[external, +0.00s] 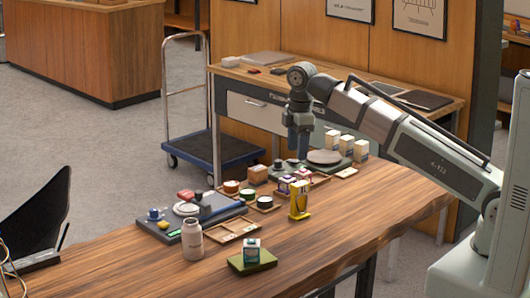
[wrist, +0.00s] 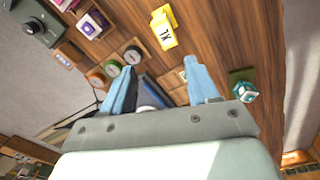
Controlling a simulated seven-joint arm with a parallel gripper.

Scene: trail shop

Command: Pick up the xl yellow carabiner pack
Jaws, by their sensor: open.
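The yellow carabiner pack (external: 299,200) stands upright on the wooden table near its middle. In the wrist view the yellow pack (wrist: 165,30) shows at the top, with a white label reading XL. My gripper (external: 299,153) hangs above the table, beyond the pack in the external view and apart from it. In the wrist view my gripper (wrist: 161,67) has its two blue fingers spread with nothing held between them. The pack lies past the fingertips there.
White boxes (external: 346,145) stand farther back. The table's right side is clear.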

